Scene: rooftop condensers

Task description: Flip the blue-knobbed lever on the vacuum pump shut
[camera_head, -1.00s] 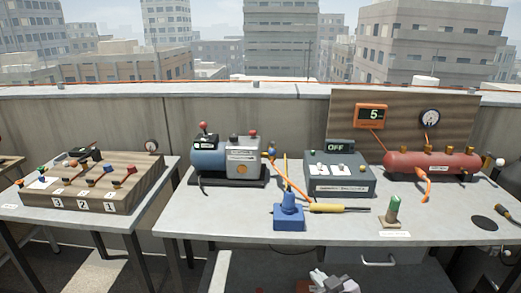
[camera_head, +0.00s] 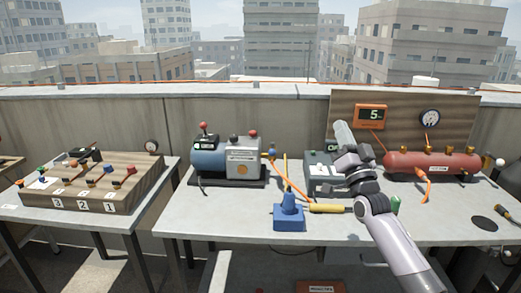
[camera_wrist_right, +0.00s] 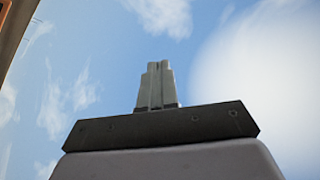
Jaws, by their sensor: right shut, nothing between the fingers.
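The vacuum pump (camera_head: 209,160) stands on the middle table, with a blue cylinder, a grey block and a dark base. A small blue knob (camera_head: 272,153) shows at the pump's right end, beside an orange hose; its lever arm is too small to make out clearly. Red knobs (camera_head: 204,126) stand on top of the pump. My right gripper (camera_head: 341,127) is raised above the table, right of the pump and well apart from the blue knob. In the right wrist view its fingers (camera_wrist_right: 158,66) are together and empty against the sky. My left gripper is not in view.
A grey switch box (camera_head: 318,172) is partly hidden behind my right arm. A red tank (camera_head: 430,164) stands right. The table before the pump (camera_head: 225,210) is clear.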

